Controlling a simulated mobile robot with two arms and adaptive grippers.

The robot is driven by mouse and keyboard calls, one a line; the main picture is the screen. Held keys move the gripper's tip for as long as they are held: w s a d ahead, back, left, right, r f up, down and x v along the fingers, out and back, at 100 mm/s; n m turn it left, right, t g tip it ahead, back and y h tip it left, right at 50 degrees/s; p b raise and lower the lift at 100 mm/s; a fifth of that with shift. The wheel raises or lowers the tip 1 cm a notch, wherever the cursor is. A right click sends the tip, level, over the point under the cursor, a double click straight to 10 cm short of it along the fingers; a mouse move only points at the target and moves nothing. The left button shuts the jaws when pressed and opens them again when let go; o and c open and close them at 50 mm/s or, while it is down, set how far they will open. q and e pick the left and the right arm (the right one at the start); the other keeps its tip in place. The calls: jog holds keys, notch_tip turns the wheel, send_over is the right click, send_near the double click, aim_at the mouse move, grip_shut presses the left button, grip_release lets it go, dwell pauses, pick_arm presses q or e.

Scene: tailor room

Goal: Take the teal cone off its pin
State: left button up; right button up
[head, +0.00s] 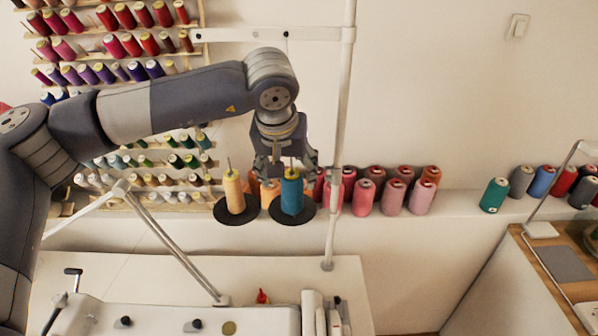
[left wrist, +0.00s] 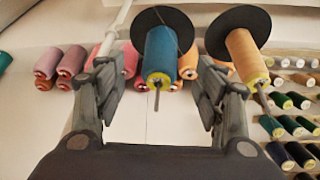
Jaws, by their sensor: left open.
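The teal cone (head: 291,193) stands on a black disc (head: 271,221) with its pin poking out of the top. A pale orange cone (head: 234,193) stands on its own disc to the left. My right gripper is not in view.
A white upright pole (head: 340,130) stands close to the right of my gripper. Several pink and red cones (head: 393,196) line the ledge behind. A thread rack (head: 120,70) fills the wall at left. A white table (head: 200,275) lies below.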

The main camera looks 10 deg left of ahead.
aim_at(290, 185)
pick_arm(q)
jog(key=shift+w+f, duration=0.2)
jog(key=p+x, duration=0.1)
jog(key=x, duration=0.3)
jog(key=shift+s+f, duration=0.1)
jog(key=shift+s, duration=0.1)
jog(key=shift+w+f+p, duration=0.4)
jog(key=shift+f+p, duration=0.15)
jog(key=p+x, duration=0.1)
jog(key=x, duration=0.2)
jog(key=shift+w+a+f+p, duration=0.1)
jog(key=shift+w+f+p, duration=0.1)
jog(key=shift+p, duration=0.15)
jog(key=shift+w+f, duration=0.15)
jog(key=shift+f, duration=0.3)
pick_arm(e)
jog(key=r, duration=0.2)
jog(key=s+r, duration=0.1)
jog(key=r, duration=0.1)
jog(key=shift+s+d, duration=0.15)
pick_arm(q)
jog(key=c, duration=1.2)
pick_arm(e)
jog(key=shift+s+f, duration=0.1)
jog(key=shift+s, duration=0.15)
